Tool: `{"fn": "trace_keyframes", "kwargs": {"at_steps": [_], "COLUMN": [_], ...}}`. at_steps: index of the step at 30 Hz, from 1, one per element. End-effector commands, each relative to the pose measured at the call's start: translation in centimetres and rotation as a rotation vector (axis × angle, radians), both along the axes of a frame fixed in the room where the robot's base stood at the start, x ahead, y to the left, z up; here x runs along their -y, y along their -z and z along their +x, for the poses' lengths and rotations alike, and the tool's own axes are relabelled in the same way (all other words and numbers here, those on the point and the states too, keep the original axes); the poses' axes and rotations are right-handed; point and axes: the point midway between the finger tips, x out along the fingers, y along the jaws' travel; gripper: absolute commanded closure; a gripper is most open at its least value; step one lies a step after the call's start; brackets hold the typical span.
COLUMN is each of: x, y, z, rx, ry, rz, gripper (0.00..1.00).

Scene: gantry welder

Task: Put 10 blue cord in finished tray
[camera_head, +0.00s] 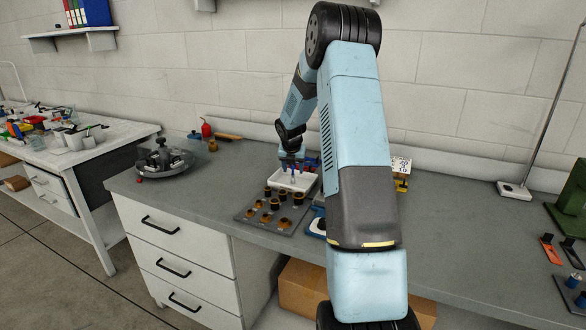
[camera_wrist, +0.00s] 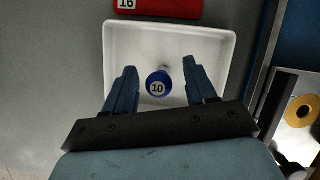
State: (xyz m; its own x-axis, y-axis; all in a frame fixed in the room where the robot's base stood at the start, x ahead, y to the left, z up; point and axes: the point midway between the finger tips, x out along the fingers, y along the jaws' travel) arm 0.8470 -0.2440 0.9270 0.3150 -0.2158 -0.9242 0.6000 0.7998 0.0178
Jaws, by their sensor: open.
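A white tray (camera_wrist: 118,40) lies under my gripper in the wrist view; it also shows in the head view (camera_head: 283,181). A blue round piece marked 10 (camera_wrist: 158,84), the blue cord, is inside the tray. My gripper (camera_wrist: 157,66) is open, with one finger on each side of the blue piece and gaps between. In the head view my gripper (camera_head: 292,170) is small above the tray, partly hidden by my arm. Whether the blue piece rests on the tray floor is hard to tell.
A red block marked 16 (camera_wrist: 155,8) is just beyond the tray. A grey board (camera_head: 262,222) with several black and brown pieces stands in front of the tray. A round grey fixture (camera_head: 163,162) is at left. The bench between them is clear.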

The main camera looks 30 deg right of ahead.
Motion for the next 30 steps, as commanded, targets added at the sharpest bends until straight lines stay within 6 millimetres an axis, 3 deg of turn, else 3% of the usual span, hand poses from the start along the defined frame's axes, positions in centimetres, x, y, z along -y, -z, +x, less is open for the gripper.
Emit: {"fn": "trace_keyframes", "kwargs": {"at_steps": [10,24,30], "x": [-0.2,-2.1,-2.7], "y": [-1.2,-9.4,-11.7], "z": [-0.4,-3.2,-4.0], "rx": [0.000,0.003,0.000], "ry": [0.001,0.001,0.001], "rz": [0.000,-0.001,0.000], "gripper": [0.44,0.44,0.44]}}
